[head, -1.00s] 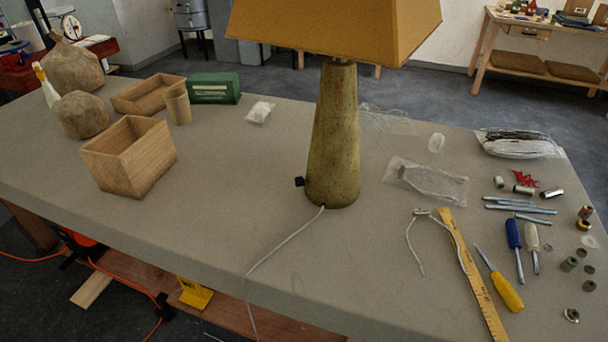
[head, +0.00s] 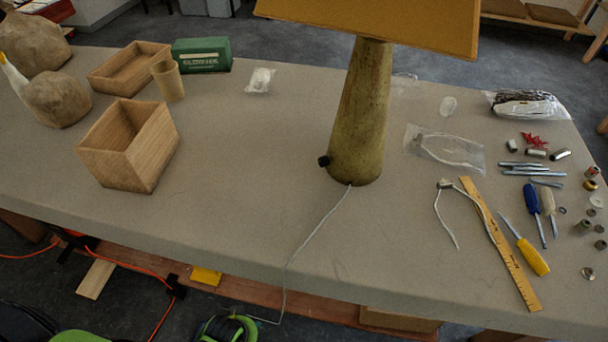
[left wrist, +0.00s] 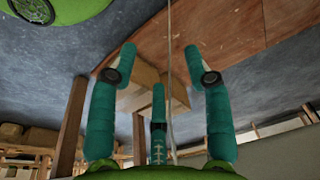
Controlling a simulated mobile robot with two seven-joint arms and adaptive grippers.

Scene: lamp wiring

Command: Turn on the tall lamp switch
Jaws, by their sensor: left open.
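The tall lamp (head: 362,115) stands upright on the table in the head view, with a mottled olive tapered base. Its tan shade (head: 390,25) is cut off at the top. A small black switch knob (head: 323,161) sticks out on the left near the base's foot. A white cord (head: 305,238) runs from the foot over the table's front edge. In the left wrist view my left gripper (left wrist: 160,62) has its teal fingers spread, holding nothing visible. A thin pale cord (left wrist: 168,50) passes between the fingers in that picture. My right gripper is in no view.
The table (head: 230,195) is clear left of the lamp's foot. An open wooden box (head: 125,150) and a green box (head: 202,55) stand to the left. A ruler (head: 505,250), screwdrivers and small parts lie to the right. Wooden boards (left wrist: 225,35) show in the left wrist view.

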